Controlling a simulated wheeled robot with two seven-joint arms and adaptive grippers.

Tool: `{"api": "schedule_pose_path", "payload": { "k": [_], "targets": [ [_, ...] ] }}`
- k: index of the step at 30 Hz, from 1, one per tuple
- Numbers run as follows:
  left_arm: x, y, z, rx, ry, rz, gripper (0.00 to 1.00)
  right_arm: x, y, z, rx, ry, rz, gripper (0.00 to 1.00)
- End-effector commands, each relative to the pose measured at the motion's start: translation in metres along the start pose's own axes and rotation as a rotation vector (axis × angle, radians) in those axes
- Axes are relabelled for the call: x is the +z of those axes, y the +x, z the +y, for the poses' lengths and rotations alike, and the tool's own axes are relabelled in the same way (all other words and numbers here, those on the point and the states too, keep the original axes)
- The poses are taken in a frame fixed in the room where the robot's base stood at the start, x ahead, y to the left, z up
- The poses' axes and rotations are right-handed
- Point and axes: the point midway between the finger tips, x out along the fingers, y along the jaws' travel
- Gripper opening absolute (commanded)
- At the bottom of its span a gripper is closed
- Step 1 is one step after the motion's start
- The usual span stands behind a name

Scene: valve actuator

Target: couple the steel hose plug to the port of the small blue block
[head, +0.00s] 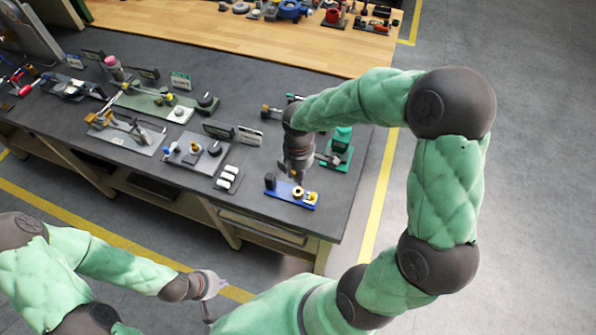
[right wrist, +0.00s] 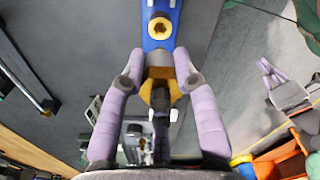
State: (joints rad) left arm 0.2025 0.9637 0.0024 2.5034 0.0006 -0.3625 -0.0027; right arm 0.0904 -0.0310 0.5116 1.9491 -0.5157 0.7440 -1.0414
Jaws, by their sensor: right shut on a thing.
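The small blue block (head: 284,192) lies near the front right corner of the dark workbench. Its brass ring port (head: 298,191) faces up. In the right wrist view the blue block (right wrist: 153,42) and port (right wrist: 160,28) are just beyond my fingertips. My right gripper (head: 297,177) points down above the block. Its fingers are shut on a grey piece (right wrist: 158,58), which looks like the steel hose plug; the fingers hide part of it. The plug looks apart from the port. My left gripper (head: 207,311) hangs away from the bench at the lower left; its opening is unclear.
A green device (head: 341,142) stands close behind the block. Several other fixtures and small signs (head: 250,136) fill the bench further left. Bare bench top shows in front of the block.

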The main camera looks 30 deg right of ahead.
Motion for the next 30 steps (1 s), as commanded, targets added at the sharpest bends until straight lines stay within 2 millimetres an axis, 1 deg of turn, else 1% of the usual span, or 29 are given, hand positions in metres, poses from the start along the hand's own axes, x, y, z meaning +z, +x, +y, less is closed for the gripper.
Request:
{"api": "schedule_pose_path", "payload": {
  "k": [1, 6, 15, 19, 30],
  "targets": [
    [0.000, 0.005, -0.002, 0.000, 0.000, 0.000, 0.00, 0.000, 0.007, 0.000, 0.000, 0.000, 0.000, 0.00],
    [-0.001, 0.015, -0.005, 0.000, 0.000, 0.000, 0.00, 0.000, 0.021, 0.000, -0.001, 0.000, 0.000, 0.00],
    [-0.001, 0.029, -0.010, 0.000, 0.000, 0.000, 0.00, 0.001, 0.043, 0.000, 0.001, 0.000, 0.000, 0.00],
    [-0.001, 0.031, -0.011, 0.000, 0.000, 0.000, 0.00, 0.001, 0.047, 0.000, 0.001, 0.000, 0.000, 0.00],
    [-0.001, 0.030, -0.011, 0.000, 0.000, 0.000, 0.00, 0.000, 0.046, 0.000, 0.001, 0.000, 0.000, 0.00]
  ]
}}
